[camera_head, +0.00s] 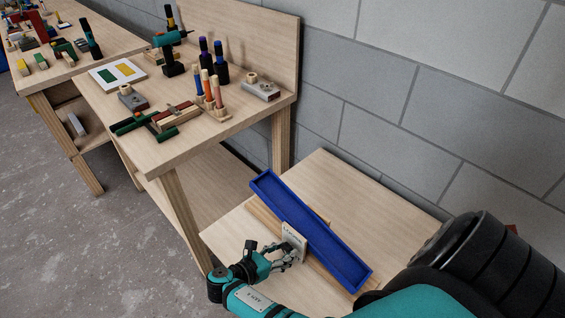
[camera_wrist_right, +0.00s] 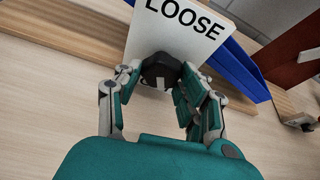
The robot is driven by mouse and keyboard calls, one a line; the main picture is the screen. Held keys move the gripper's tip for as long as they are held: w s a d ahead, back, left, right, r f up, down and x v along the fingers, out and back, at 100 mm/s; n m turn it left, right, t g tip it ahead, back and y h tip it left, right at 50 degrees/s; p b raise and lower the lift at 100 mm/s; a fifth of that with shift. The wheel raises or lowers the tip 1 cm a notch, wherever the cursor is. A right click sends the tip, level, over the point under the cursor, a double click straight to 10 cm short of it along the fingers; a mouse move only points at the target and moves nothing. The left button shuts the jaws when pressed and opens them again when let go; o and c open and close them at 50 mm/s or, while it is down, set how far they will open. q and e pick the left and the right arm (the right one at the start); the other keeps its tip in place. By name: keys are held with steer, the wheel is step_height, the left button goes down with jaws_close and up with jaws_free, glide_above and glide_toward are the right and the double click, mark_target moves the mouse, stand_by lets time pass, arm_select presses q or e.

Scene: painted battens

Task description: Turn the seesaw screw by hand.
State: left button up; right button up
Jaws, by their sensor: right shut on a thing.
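The seesaw's long blue tray (camera_head: 315,235) lies tilted across a wooden base on the low table, and part of it shows in the right wrist view (camera_wrist_right: 238,70). A white plate (camera_head: 296,241) stands on its near side; in the right wrist view the plate (camera_wrist_right: 180,38) reads "LOOSE". A dark screw knob (camera_wrist_right: 160,68) sits at the plate's front. My right gripper (camera_head: 288,257) is at the plate, with its fingers around the knob and shut on it. In the head view the knob is mostly hidden by the fingers. My left gripper is not in view.
The low table (camera_head: 375,195) is bare behind the seesaw, up to the block wall (camera_head: 430,80). A higher workbench (camera_head: 165,155) at the left carries a drill (camera_head: 171,55), bottles, clamps and pegs. In the right wrist view a dark red board (camera_wrist_right: 295,45) stands at the right.

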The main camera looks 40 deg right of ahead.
steer(key=shift+n+g+p, duration=0.4)
steer(key=shift+n+p, duration=0.2)
steer(key=shift+d, duration=0.1)
steer(key=o, duration=1.2)
steer(key=shift+c, duration=0.2)
step_height(320, 180, up, 10)
